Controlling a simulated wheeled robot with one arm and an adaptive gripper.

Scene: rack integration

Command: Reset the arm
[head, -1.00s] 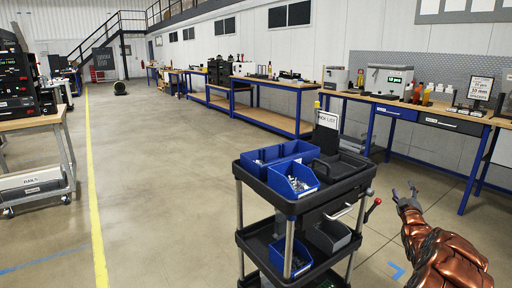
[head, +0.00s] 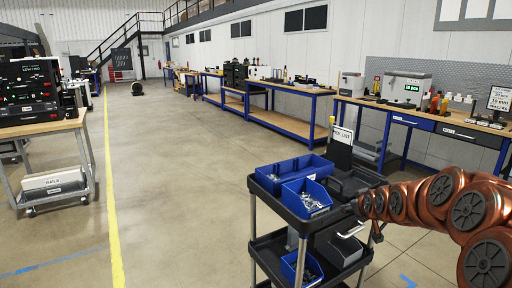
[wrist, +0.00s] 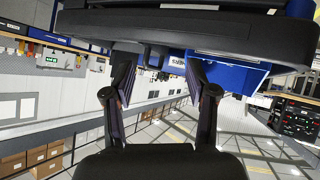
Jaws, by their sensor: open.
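The wrist picture looks upside down. The cart's dark edge (wrist: 190,32) and a blue bin (wrist: 225,72) lie beyond the fingers in that view.
The cart carries blue bins (head: 306,196) with small metal parts and a pick list sign (head: 341,136). Blue-legged benches (head: 285,121) line the right wall. A wooden-topped table (head: 40,124) stands left. The floor left of the cart is clear.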

